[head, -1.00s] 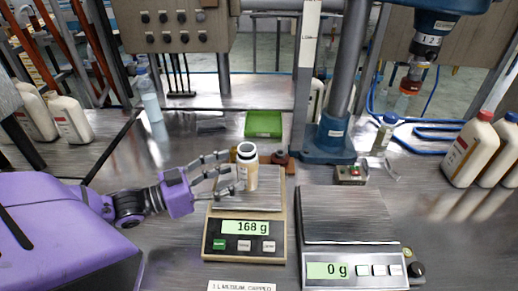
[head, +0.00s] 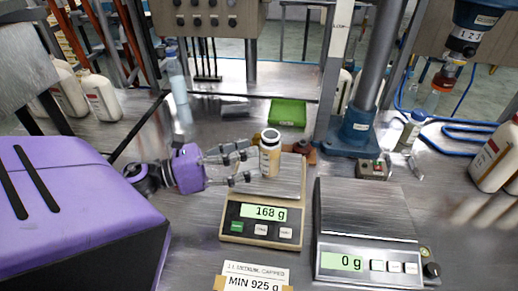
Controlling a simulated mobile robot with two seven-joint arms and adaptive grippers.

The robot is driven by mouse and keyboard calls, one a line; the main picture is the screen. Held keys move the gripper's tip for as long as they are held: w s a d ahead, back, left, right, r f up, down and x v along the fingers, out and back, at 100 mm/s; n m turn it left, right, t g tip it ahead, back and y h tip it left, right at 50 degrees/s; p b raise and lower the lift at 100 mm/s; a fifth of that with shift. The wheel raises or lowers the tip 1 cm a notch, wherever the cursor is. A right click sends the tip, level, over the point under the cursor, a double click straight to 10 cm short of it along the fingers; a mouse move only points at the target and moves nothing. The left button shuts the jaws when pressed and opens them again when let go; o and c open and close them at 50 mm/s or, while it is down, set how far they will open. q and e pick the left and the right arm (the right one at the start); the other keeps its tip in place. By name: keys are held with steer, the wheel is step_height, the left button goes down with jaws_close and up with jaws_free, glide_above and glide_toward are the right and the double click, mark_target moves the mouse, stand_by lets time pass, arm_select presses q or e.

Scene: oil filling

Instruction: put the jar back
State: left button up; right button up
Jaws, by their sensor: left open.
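The jar (head: 270,156), pale with an amber lower band and a dark neck under a white top, stands upright on the left scale (head: 287,191). That scale reads 168 g. My left gripper (head: 249,164) is open just left of the jar, with its fingers pointing at it. A small gap seems to show between fingertips and jar; contact cannot be told for sure. My right gripper is not in view.
The right scale (head: 365,212) is empty and reads 0 g. A green tray (head: 287,113) and a blue press base (head: 352,135) are behind. White bottles stand left (head: 101,97) and right (head: 496,153). A MIN 925 g label (head: 256,279) lies in front.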

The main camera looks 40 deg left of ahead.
mark_target(271, 150)
arm_select(q)
steer(key=shift+w+a+f+m+y, duration=0.1)
steer(key=shift+a+f+m+y, duration=0.1)
steer(key=shift+a+f+m, duration=0.25)
steer(key=shift+w+a+f+m+y, duration=0.1)
steer(key=shift+f+m+y, duration=0.1)
steer(key=shift+f+m, duration=0.3)
steer(key=shift+w+a+f+m, duration=0.1)
steer(key=shift+w+f+m, duration=0.2)
steer(key=shift+w+m, duration=0.05)
steer(key=p+x, duration=0.1)
steer(key=x, duration=0.5)
steer(key=shift+w+r, duration=0.1)
steer(key=shift+w, duration=0.15)
steer(key=shift+w+d+p, duration=0.3)
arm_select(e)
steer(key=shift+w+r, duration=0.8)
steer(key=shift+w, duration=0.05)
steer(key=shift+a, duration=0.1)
